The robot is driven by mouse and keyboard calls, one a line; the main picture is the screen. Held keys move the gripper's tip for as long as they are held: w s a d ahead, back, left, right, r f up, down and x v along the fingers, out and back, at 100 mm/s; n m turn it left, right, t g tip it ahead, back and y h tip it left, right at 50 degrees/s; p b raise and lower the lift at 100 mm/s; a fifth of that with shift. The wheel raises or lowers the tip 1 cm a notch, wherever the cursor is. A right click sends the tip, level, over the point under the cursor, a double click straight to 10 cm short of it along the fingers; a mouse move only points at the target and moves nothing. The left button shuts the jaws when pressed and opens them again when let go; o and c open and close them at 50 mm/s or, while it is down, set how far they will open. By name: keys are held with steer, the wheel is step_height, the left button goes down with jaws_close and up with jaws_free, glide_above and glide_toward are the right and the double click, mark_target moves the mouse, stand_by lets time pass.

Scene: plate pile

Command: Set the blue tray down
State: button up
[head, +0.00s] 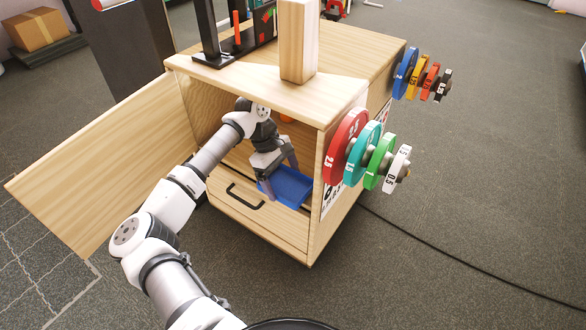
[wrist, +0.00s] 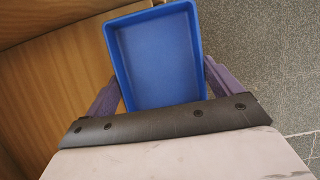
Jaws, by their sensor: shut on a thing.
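The blue tray (head: 290,187) is at the front of the open compartment of the wooden cabinet, above the drawer front. My gripper (head: 281,177) is shut on the tray, with one finger on either side of it. In the wrist view the tray (wrist: 155,60) looks empty, and the fingers (wrist: 165,98) flank its near end. I cannot tell whether the tray touches the shelf below it.
The cabinet door (head: 105,165) stands open to the left. A drawer with a black handle (head: 245,196) is below the compartment. Colored weight plates (head: 346,147) hang on the cabinet's right side. A wooden block (head: 299,42) stands on top. The floor to the right is mostly clear, with a black cable.

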mark_target(293, 178)
steer(key=w+d, duration=0.1)
steer(key=w, duration=0.2)
steer(key=shift+d+b, duration=0.35)
steer(key=shift+d, duration=0.05)
steer(key=w, duration=0.1)
steer(key=w+d+f+b, duration=0.1)
steer(key=shift+w+d, duration=0.2)
steer(key=shift+w, duration=0.15)
steer(key=shift+f, duration=0.25)
steer(key=shift+f+b, duration=0.1)
steer(key=shift+b, duration=0.2)
steer(key=o, duration=0.7)
